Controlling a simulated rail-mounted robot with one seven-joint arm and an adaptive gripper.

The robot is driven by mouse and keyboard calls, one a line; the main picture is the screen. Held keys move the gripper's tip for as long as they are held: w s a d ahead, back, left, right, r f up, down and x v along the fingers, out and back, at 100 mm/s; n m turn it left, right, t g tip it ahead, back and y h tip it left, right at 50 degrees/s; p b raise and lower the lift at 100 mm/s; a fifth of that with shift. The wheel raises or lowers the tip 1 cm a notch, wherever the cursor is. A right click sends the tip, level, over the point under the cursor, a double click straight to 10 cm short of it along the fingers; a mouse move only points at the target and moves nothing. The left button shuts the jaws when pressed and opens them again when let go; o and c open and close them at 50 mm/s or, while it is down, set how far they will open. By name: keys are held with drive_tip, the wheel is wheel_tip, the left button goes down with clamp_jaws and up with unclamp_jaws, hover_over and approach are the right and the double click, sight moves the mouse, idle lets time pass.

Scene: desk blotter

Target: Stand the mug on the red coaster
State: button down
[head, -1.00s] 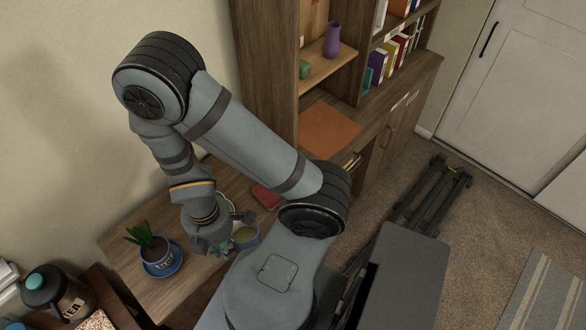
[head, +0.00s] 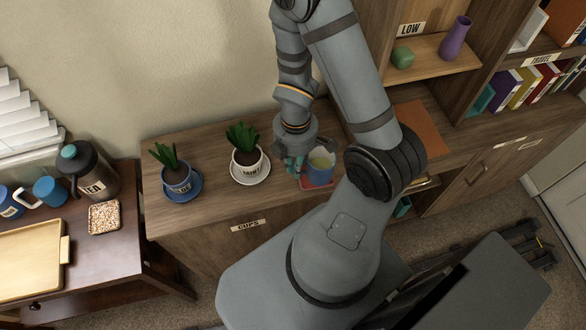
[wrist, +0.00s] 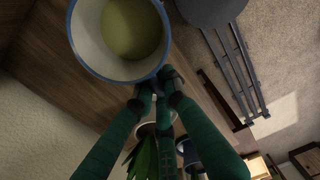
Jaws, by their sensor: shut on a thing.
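The coaster's red edge shows around the mug's base; I cannot tell for certain whether the two touch. My gripper (head: 297,166) is at the mug's left side, its green fingers shut on it. In the wrist view the mug's round rim (wrist: 73,42) fills the top, and my fingertips (wrist: 156,80) meet at its near side. The exact grip point is partly hidden, and the coaster is not seen there.
On the same wooden top, a potted plant on a white saucer (head: 250,177) and one on a blue saucer (head: 182,196) stand to the left. An orange mat (head: 418,127) lies at right. A lower table holds a tea jug (head: 92,172), blue mugs and a tray (head: 28,262).

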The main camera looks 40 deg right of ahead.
drive_tip(key=shift+w+d+f, duration=0.3)
drive_tip(key=shift+w+f, duration=0.3)
drive_tip(key=shift+f, duration=0.45)
drive_tip(key=shift+w+d+f, duration=0.25)
drive_tip(key=shift+w+f, duration=0.35)
drive_tip(key=shift+f, duration=0.5)
drive_tip(key=shift+w+d+f, duration=0.3)
drive_tip(key=shift+w+f, duration=0.3)
drive_tip(key=shift+f, duration=0.45)
drive_tip(key=shift+f+b, duration=0.15)
drive_tip(key=shift+b, duration=0.25)
drive_tip(key=c, duration=1.8)
unclamp_jaws()
wheel_tip(320, 180, up, 12)
drive_tip(key=p, duration=0.6)
drive_tip(key=shift+r+p, duration=0.2)
drive_tip(key=shift+p, duration=0.1)
drive_tip(key=shift+w+d+f, duration=0.1)
